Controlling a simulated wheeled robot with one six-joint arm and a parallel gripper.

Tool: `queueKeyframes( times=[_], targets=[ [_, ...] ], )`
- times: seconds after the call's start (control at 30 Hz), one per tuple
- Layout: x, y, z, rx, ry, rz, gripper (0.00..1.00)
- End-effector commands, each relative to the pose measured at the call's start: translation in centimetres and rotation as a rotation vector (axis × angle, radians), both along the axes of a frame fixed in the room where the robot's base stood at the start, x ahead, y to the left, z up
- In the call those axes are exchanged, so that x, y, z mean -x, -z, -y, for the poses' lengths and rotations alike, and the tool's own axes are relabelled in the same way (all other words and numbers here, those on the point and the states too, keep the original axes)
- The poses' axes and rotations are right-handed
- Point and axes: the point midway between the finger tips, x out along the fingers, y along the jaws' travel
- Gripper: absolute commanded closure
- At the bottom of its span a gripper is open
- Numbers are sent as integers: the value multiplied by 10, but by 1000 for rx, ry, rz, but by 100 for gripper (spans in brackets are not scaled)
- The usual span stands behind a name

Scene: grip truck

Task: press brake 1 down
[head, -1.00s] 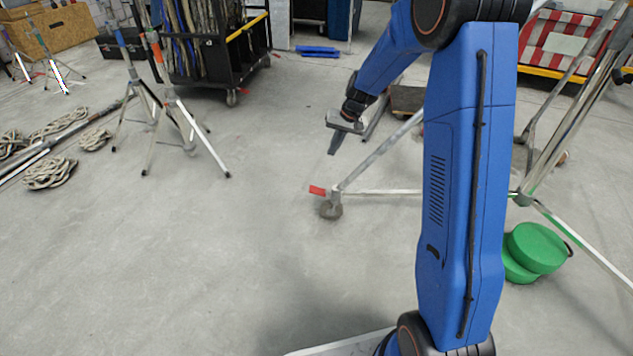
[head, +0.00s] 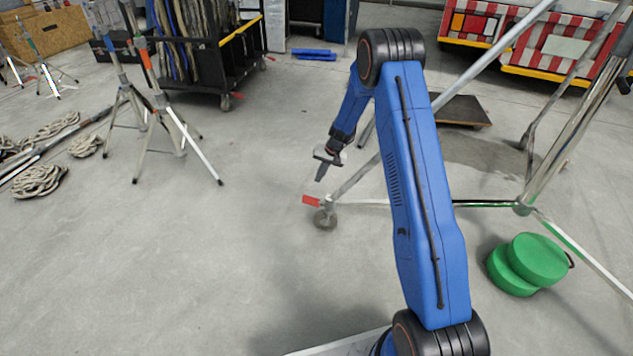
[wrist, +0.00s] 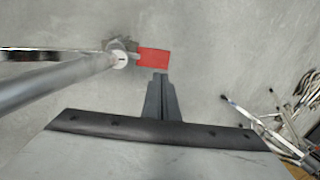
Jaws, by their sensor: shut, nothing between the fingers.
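Brake 1 appears to be the red pedal (head: 311,200) at the caster wheel (head: 325,218) on the near leg of a metal stand. The pedal sticks out to the left of the caster. In the wrist view the red pedal (wrist: 154,62) lies just beyond my fingertips, to the right of the stand's leg (wrist: 50,85). My gripper (head: 319,178) is shut and empty, pointing down above the pedal, with a visible gap in the head view. It also shows in the wrist view (wrist: 160,78). Whether the pedal is up or down cannot be told.
Green round weights (head: 540,258) lie on the floor at the right. Light stands (head: 150,110) and coiled ropes (head: 40,180) are at the left. A black cart (head: 215,60) stands behind. The floor left of the pedal is clear.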

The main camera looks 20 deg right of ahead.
Motion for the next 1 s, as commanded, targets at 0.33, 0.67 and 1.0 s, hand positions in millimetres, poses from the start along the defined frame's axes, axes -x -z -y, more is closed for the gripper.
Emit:
queueKeyframes(
  times=[0.33, 0.67, 1.0],
  targets=[
    [-6, 58, -20, 0, -2, -3, 100],
    [-12, 104, -35, 0, 0, -1, 100],
    [-13, 117, -40, 0, 0, -1, 100]
  ],
)
